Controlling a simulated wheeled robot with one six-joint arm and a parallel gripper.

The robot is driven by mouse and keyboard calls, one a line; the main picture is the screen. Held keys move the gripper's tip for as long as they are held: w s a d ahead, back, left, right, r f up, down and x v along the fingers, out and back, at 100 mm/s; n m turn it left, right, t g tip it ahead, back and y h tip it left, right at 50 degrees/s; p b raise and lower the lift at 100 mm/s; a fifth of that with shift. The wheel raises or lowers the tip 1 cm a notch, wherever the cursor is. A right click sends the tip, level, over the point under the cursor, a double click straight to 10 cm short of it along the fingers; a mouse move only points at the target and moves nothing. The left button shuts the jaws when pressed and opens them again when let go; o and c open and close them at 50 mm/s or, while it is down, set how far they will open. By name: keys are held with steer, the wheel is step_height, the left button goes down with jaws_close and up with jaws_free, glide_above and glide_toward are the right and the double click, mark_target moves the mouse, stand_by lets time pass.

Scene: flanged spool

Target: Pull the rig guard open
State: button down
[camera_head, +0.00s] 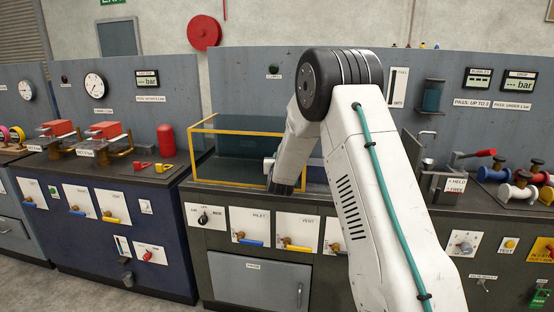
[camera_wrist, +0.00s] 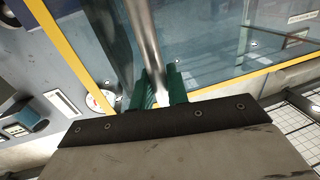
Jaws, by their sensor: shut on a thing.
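The rig guard (camera_head: 235,132) is a clear box with a yellow frame on the middle bench, left of my arm in the head view. Its yellow edge and tinted clear panel (camera_wrist: 212,45) fill much of the wrist view. A round metal handle bar (camera_wrist: 144,38) runs in front of the panel. My gripper (camera_wrist: 159,90) has its green fingers on either side of this bar and is shut on it. In the head view my arm hides the gripper and the guard's right side. I cannot tell whether the guard has moved from its closed position.
The bench front below carries a row of valve panels (camera_head: 249,226) and a grey cabinet door (camera_head: 262,279). A blue bench (camera_head: 122,225) with red blocks stands to the left. Coloured spools (camera_head: 517,190) and a red-handled clamp (camera_head: 474,155) sit to the right.

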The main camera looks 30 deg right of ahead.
steer(key=c, duration=1.4)
jaws_free()
steer(key=v, duration=0.7)
steer(key=shift+s+a, duration=0.2)
steer(key=shift+s, duration=0.1)
